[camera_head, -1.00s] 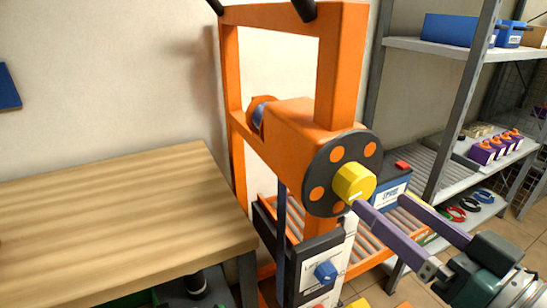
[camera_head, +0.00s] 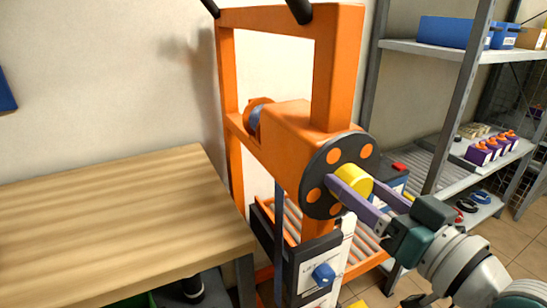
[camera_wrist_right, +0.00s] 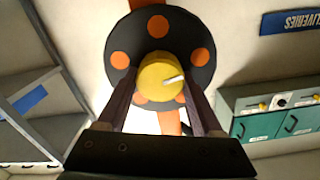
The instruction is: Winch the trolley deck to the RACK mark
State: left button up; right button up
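The orange trolley frame (camera_head: 340,65) stands upright beside the bench. Its winch has a black disc (camera_head: 325,155) with orange spots and a yellow knob (camera_head: 354,181). The knob also shows in the right wrist view (camera_wrist_right: 161,78), with a white line on its face. My right gripper (camera_head: 357,182) is open, its two purple fingers on either side of the knob; I cannot tell whether they touch it. A panel with a blue knob (camera_head: 323,276) is below the winch. No RACK mark is readable. My left gripper is not in view.
A wooden bench (camera_head: 110,220) fills the left, close to the frame. A grey shelf rack (camera_head: 415,45) with blue bins and purple-orange items stands at the right. A blue battery (camera_head: 395,178) sits behind my right gripper. Open floor shows at the lower right.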

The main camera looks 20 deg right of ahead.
jog(key=c, duration=0.9)
jog(key=shift+o, duration=0.2)
jog(key=shift+d+m, duration=0.1)
jog(key=shift+m, duration=1.8)
jog(key=o, duration=1.4)
jog(key=s, duration=1)
jog(key=shift+d, duration=0.4)
